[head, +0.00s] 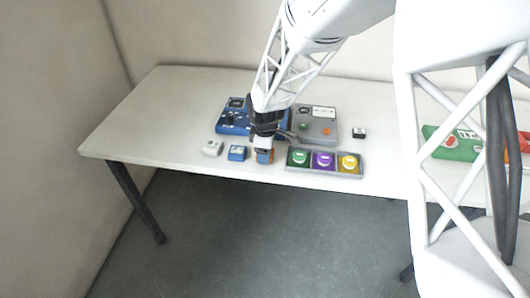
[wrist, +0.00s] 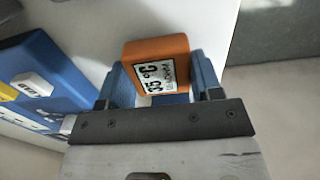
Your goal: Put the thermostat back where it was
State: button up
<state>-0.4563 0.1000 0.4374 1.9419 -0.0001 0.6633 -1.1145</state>
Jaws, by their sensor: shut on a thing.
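The thermostat is an orange block with a white display reading 35 °C, seen in the wrist view (wrist: 160,52). My gripper (wrist: 160,85) is shut on it, with a blue finger on each side. I cannot tell whether the thermostat touches the table.
A green item (head: 455,143) lies right. The table's left end is clear.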

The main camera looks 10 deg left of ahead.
jog(key=shift+f, duration=0.35)
jog(key=o, duration=1)
jog(key=shift+o, duration=0.2)
jog(key=shift+r, duration=0.15)
notch_tip(320, 180, up, 12)
dwell(0.9)
